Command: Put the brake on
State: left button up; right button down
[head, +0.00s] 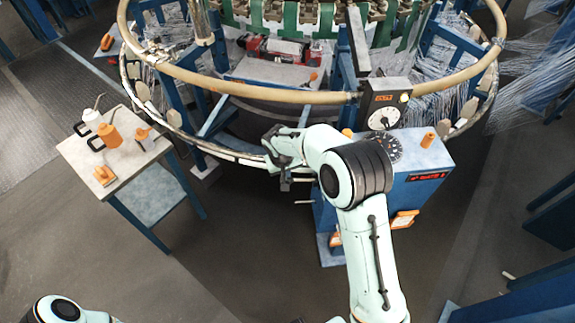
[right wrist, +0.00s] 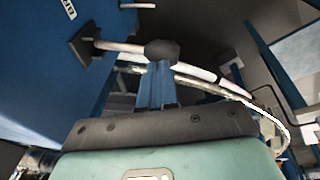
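The blue control cabinet (head: 415,180) stands at the front of the loom, with a dial on its top. A pale lever rod (right wrist: 122,46) runs out from a black block on that side to a dark round knob (right wrist: 161,50). My right gripper (head: 284,172) is just left of the cabinet, close to the lever. My left gripper is out of view.
The loom's tan ring (head: 255,94) and lower pale rail (head: 228,158) curve behind my right arm. A small side table (head: 72,152) at the left holds bottles and orange tools. Another short pale rod (head: 303,202) juts from the cabinet's left. The floor at front left is clear.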

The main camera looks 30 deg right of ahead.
jog(key=shift+w+a+f+h, duration=0.15)
jog(key=shift+a+f+h, duration=0.3)
jog(key=shift+f, duration=0.2)
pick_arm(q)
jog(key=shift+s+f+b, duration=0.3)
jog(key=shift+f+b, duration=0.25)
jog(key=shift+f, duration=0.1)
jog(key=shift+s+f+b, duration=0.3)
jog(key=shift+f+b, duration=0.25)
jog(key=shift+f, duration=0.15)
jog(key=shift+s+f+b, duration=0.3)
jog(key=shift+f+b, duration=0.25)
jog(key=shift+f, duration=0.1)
pick_arm(e)
notch_tip(320, 180, down, 8)
jog(key=g+h, duration=0.2)
jog(key=h, duration=0.3)
jog(key=shift+a+r+n+g+h, duration=0.25)
jog(key=shift+a+n+g+h, duration=0.1)
jog(key=shift+a+n, duration=0.1)
jog(key=shift+f, duration=0.1)
